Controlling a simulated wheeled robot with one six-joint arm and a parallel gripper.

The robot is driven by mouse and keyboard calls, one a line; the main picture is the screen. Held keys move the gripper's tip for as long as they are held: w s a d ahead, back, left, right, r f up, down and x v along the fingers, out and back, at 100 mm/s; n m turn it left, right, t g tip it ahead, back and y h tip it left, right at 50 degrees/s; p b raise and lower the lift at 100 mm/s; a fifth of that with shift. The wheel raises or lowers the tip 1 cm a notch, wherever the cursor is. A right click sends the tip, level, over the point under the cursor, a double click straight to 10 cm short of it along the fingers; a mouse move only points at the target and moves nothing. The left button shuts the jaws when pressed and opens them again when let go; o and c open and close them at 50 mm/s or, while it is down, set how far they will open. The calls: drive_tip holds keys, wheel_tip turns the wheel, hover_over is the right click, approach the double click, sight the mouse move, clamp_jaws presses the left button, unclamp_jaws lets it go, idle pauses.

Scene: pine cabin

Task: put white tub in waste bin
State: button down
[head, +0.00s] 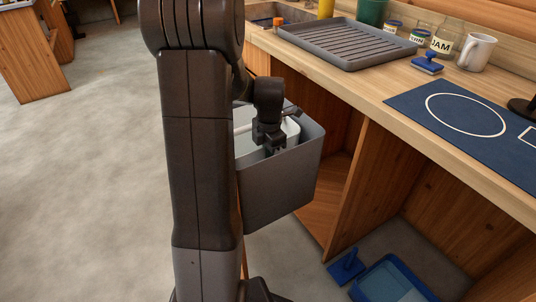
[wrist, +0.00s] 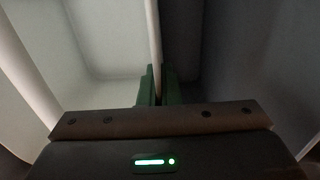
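The grey waste bin (head: 282,192) stands beside the counter, partly hidden behind my arm in the head view. The white tub (head: 291,128) is inside the bin's mouth, its upper part showing near rim height. My gripper (head: 270,150) points down into the bin. In the wrist view my gripper (wrist: 157,84) has its green-padded fingers on either side of the tub's thin wall, closed on it. The tub's pale interior (wrist: 100,40) lies left of that wall, and the bin's darker inside (wrist: 240,70) lies to the right. The tub's underside is hidden.
The wooden counter (head: 400,110) at right holds a grey ribbed tray (head: 345,42), a blue mat (head: 470,115), a white mug (head: 477,52) and jars. The floor at left is clear.

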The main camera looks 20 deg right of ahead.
drive_tip(key=c, duration=2)
unclamp_jaws()
drive_tip(key=shift+f, duration=0.15)
drive_tip(key=shift+c, duration=0.2)
drive_tip(key=o, duration=0.4)
wheel_tip(320, 180, up, 12)
drive_tip(key=p, duration=0.3)
drive_tip(key=shift+s+r, duration=0.25)
drive_tip(key=shift+s, duration=0.05)
drive_tip(key=shift+o, duration=0.4)
